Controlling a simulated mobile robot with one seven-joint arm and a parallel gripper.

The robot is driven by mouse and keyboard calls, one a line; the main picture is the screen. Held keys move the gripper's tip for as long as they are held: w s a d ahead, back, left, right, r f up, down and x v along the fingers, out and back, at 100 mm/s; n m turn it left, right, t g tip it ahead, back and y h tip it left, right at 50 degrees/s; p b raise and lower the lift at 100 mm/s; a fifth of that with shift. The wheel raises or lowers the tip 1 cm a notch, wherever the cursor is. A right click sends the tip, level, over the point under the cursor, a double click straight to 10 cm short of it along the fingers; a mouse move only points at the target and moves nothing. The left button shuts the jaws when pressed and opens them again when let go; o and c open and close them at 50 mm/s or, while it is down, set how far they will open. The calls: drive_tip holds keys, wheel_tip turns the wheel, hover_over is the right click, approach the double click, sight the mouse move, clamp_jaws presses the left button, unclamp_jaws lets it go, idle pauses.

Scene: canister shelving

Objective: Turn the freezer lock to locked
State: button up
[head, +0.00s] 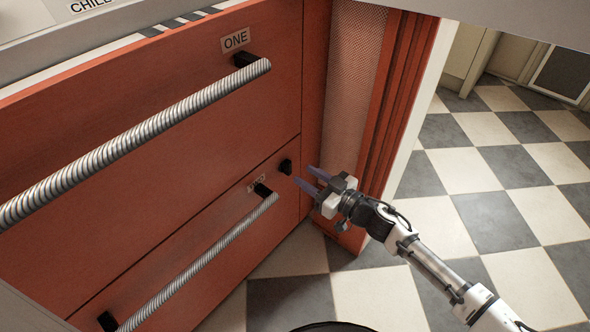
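A small black knob (285,166), which looks like the lock, sits on the red lower drawer front near its upper right corner. It is too small to tell which way it is turned. My gripper (305,176) is just right of the knob, with its two bluish fingers pointing left toward it. The fingers are apart, with nothing seen between them. The fingertips appear close to the knob but not around it; I cannot tell the exact gap in depth.
The upper drawer marked ONE has a long ribbed metal handle (150,135). A red ribbed side panel (392,105) stands behind my gripper. Checkered floor (480,170) lies open at right.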

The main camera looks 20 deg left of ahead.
sight(290, 166)
drive_tip(key=x, duration=0.5)
clamp_jaws()
